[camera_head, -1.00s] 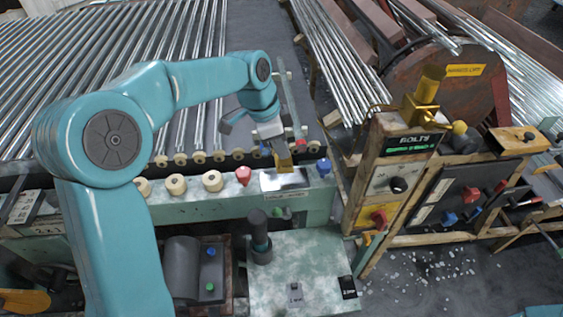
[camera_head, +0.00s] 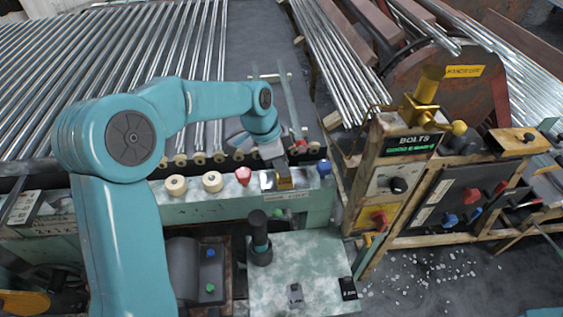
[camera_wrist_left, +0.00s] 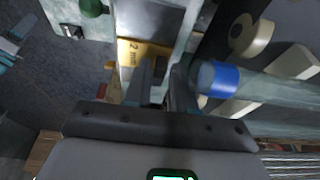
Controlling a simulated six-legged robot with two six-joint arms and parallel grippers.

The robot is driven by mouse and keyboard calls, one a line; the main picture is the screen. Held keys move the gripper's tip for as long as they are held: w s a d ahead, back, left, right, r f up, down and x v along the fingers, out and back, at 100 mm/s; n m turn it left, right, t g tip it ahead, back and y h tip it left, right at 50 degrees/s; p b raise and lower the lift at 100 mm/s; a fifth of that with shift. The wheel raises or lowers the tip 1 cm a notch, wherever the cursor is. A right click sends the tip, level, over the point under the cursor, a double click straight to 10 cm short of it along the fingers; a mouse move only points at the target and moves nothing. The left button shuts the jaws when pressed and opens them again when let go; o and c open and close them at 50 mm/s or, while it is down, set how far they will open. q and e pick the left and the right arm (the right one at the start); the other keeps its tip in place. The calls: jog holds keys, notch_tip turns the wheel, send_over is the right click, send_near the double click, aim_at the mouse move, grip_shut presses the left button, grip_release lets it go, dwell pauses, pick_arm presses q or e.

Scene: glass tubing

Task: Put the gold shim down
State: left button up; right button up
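In the left wrist view the gold shim (camera_wrist_left: 142,50), marked "2 mm", shows at the fingertips of my left gripper (camera_wrist_left: 163,82). The fingers are close together and appear shut on it; the contact is partly hidden. My right gripper is not in view.
A dark post (camera_head: 259,238) rises in front. A glass tube (camera_head: 289,100) lies behind the gripper.

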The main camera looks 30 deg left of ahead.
pick_arm(q)
jog(key=shift+r, duration=0.15)
jog(key=v, duration=1.2)
jog(key=shift+p, duration=0.3)
